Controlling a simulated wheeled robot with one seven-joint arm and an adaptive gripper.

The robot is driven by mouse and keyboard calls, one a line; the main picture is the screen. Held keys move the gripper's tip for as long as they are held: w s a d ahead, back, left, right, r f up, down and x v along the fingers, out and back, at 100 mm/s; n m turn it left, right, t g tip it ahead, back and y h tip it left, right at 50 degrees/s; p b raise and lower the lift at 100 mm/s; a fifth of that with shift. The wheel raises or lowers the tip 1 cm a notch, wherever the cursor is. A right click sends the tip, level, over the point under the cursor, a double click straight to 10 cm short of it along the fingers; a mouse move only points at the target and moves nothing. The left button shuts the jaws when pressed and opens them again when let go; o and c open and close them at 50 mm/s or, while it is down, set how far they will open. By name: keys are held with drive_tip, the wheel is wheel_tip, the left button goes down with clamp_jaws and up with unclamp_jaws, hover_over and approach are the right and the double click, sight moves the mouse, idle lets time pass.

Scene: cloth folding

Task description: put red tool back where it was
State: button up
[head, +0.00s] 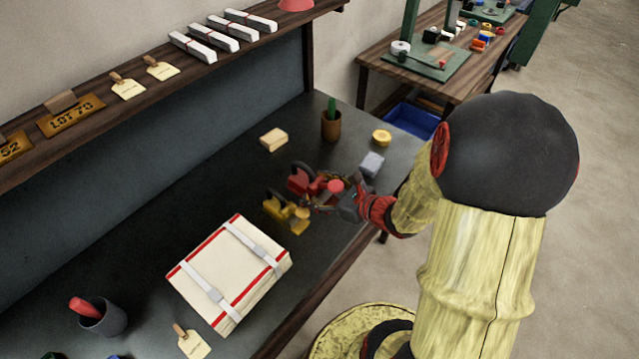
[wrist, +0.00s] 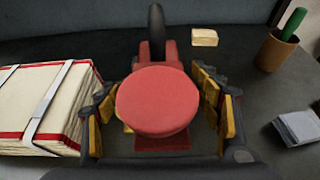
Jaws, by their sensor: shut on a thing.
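The red tool (head: 302,182) has a flat round red top, a red body and a black curved loop. In the wrist view the tool (wrist: 158,100) fills the middle, with its black loop at the far end. My gripper (head: 293,208) is shut on it, with yellow-padded fingers on both sides in the wrist view (wrist: 158,118). The tool's underside is hidden, so I cannot tell whether it touches the table. Another red-handled thing (head: 84,306) stands in a dark grey cup (head: 105,321) at the front left.
A strapped cream cloth bundle (head: 215,262) lies left of my gripper on the dark table (head: 190,190). A brown cup (head: 331,128) with a green item, a cream block (head: 273,140), a yellow round thing (head: 381,137) and a grey block (head: 372,164) stand behind. A shelf (head: 150,95) runs along the wall.

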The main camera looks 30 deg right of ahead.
drive_tip(key=w+d+f+b, duration=0.1)
drive_tip(key=w+d+f, duration=0.1)
drive_tip(key=w, duration=0.1)
drive_tip(key=w+d+f+b, duration=0.2)
drive_tip(key=w+f, duration=0.1)
drive_tip(key=w+d+f+b, duration=0.1)
drive_tip(key=w+d+f, duration=0.1)
drive_tip(key=w+f, duration=0.1)
drive_tip(key=shift+w+d+f, duration=0.15)
drive_tip(key=shift+w, duration=0.2)
drive_tip(key=shift+w+d+f+b, duration=0.15)
drive_tip(key=shift+f+b, duration=0.35)
drive_tip(key=shift+f, duration=0.45)
drive_tip(key=shift+w+f+b, duration=0.1)
drive_tip(key=shift+f+b, duration=0.35)
drive_tip(key=shift+f, duration=0.45)
drive_tip(key=shift+f, duration=0.15)
drive_tip(key=o, duration=2.2)
